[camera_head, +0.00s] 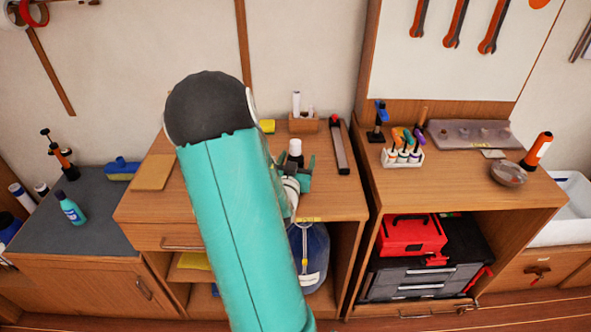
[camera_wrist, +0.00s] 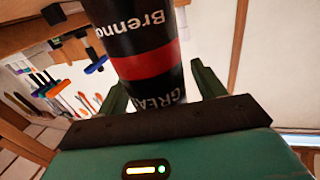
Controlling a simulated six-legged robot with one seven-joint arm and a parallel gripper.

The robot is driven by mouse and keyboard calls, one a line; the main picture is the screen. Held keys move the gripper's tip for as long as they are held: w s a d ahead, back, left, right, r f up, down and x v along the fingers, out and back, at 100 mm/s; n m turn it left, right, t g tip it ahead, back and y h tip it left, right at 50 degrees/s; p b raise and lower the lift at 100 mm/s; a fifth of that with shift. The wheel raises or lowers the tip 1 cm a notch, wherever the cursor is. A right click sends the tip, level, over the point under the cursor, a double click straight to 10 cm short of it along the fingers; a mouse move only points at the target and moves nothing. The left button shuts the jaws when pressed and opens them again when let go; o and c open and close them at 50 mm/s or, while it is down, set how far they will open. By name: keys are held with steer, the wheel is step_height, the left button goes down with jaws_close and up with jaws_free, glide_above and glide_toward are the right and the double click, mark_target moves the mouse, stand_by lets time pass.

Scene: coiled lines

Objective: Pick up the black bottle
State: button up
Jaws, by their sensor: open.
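The black bottle (camera_wrist: 140,35) has a red band and white lettering, and it fills the upper middle of the wrist view. My gripper (camera_wrist: 160,88) is open, with one green finger on each side of the bottle. I cannot tell whether either finger touches it. In the head view the bottle (camera_head: 296,158) shows its white cap and a bit of dark body on the middle cabinet top. My gripper (camera_head: 300,182) is beside it there, and my teal arm hides part of the cabinet.
A large blue jug (camera_head: 309,258) sits on the shelf below.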

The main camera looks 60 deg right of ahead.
steer(key=shift+a, duration=0.15)
steer(key=c, duration=1.2)
steer(key=shift+r, duration=0.1)
